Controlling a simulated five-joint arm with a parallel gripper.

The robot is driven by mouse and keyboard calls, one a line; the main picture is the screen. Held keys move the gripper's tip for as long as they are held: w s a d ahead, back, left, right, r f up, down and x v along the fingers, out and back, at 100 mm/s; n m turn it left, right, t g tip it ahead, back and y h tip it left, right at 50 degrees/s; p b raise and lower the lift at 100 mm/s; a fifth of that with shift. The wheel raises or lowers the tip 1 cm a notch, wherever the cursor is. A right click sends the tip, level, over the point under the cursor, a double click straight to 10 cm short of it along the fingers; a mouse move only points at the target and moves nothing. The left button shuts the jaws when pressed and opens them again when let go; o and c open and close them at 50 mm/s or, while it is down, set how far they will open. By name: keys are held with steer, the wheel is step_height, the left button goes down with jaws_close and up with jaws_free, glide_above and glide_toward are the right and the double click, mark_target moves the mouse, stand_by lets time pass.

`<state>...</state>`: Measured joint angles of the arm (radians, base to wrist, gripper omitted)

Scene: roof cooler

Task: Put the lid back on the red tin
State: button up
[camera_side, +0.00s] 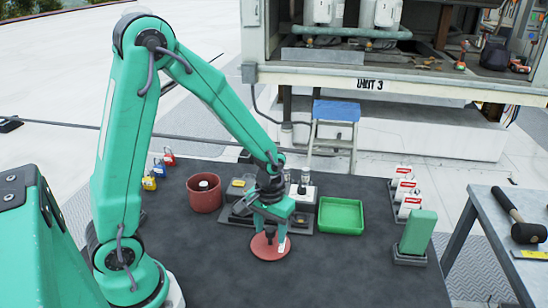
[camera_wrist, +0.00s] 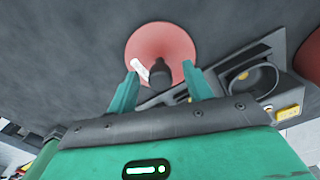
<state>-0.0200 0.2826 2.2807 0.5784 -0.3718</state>
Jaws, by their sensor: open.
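The red tin (camera_side: 204,196) stands open on the dark table, left of my gripper in the side view. Something dark with a pale top shows inside it. The lid (camera_side: 264,250) is a flat red disc with a dark knob, lying on the table in front of the tin's right side. In the wrist view the lid (camera_wrist: 178,42) has a white label and its black knob (camera_wrist: 161,74) points up. My gripper (camera_side: 270,229) is open and low over the lid. In the wrist view its fingers (camera_wrist: 161,88) are apart, on either side of the knob; contact cannot be told.
A dark fixture (camera_side: 300,222) with fittings stands just behind my gripper. A green tray (camera_side: 341,216) is to its right. Padlocks (camera_side: 149,183) lie left of the tin. The table's front middle is clear.

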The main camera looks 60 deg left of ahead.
steer(key=shift+f, duration=1.25)
jaws_close()
